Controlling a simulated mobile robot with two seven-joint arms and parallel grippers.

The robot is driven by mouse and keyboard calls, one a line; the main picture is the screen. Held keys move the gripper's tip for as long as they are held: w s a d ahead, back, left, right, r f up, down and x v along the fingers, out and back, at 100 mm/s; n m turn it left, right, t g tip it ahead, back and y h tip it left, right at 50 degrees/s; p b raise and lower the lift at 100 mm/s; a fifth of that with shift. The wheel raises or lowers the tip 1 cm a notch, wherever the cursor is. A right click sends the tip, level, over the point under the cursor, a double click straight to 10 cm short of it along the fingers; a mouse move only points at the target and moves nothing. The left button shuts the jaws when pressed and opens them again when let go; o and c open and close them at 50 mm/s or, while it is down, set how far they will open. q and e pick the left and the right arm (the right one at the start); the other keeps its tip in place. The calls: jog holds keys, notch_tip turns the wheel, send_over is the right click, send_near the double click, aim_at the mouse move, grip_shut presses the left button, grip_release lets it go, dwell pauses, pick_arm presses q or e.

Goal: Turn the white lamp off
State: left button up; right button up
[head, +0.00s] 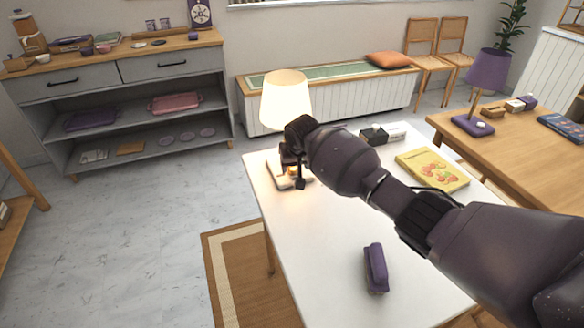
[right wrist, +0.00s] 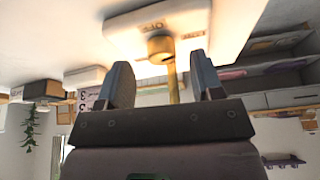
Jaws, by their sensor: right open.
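The white lamp has a glowing cream shade (head: 285,100) and stands at the far left of the white table (head: 335,235). Its light falls on the tabletop, so it is on. In the right wrist view its white base (right wrist: 205,22) carries dark lettering, a round brass knob (right wrist: 160,46) and a brass stem. My right gripper (head: 297,178) points down at the base and hides part of it in the head view. In the right wrist view the gripper (right wrist: 163,78) is open, its fingers apart on either side of the stem, with the knob just beyond the tips. My left gripper is not in view.
A yellow book (head: 432,169), a dark box (head: 374,135) and a purple object (head: 376,267) lie on the white table. A purple lamp (head: 488,70) stands on the wooden table at right.

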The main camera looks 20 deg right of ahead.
aim_at(293, 168)
jog(key=shift+w+d+f+b, duration=0.15)
jog(key=shift+w+f+b, duration=0.65)
jog(key=shift+w+f, duration=0.6)
jog(key=shift+s, duration=0.1)
jog(key=c, duration=0.9)
jog(key=shift+n+y, duration=0.3)
jog(key=shift+n, duration=0.5)
jog(key=shift+n+y, duration=0.4)
jog(key=shift+n, duration=1)
jog(key=shift+f, duration=0.1)
